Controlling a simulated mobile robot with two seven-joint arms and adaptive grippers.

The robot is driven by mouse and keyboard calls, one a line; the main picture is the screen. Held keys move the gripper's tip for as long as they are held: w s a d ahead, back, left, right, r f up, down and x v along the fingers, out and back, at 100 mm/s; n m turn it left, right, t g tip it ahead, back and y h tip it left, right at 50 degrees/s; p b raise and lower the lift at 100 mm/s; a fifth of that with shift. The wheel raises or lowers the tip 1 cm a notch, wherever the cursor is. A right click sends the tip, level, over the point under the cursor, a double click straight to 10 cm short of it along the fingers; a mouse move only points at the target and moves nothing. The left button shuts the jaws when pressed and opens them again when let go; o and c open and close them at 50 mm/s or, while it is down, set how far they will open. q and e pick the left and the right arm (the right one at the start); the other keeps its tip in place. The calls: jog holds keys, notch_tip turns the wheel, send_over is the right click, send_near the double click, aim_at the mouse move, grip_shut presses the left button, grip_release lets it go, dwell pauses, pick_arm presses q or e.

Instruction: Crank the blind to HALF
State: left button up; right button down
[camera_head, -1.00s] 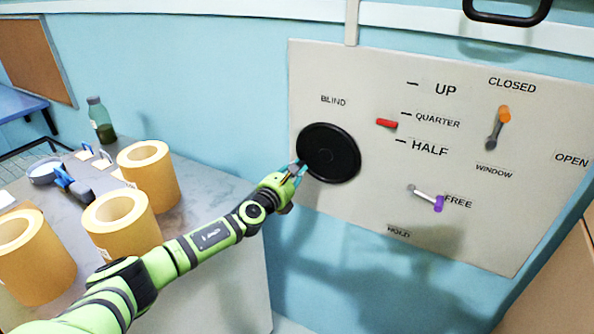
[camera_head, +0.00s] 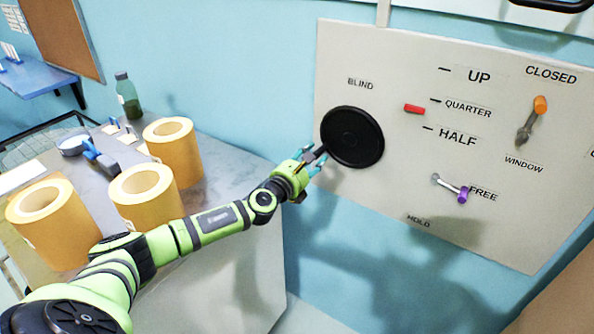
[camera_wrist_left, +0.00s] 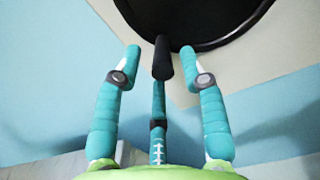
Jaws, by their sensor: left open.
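The blind's black round crank wheel (camera_head: 352,137) is on the pale wall panel. Its short black handle (camera_head: 316,154) sticks out at the wheel's lower left. My left gripper (camera_head: 312,163) is open at this handle. In the left wrist view, the handle (camera_wrist_left: 163,57) shows between the spread teal fingers, with visible gaps to the two side fingers. The red pointer (camera_head: 414,108) sits between the QUARTER mark (camera_head: 435,100) and the HALF mark (camera_head: 427,128). The purple-tipped lever (camera_head: 452,188) points toward FREE. My right gripper is out of view.
The orange-knobbed window lever (camera_head: 533,117) is at the panel's right. Several kraft rolls (camera_head: 147,195) stand on the grey table at left, beside my left arm. A green bottle (camera_head: 127,97) stands behind them. The wall below the panel is clear.

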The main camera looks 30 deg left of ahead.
pick_arm(q)
jog(key=s, duration=0.8)
jog(key=shift+s+a, duration=0.25)
jog(key=shift+s, duration=0.1)
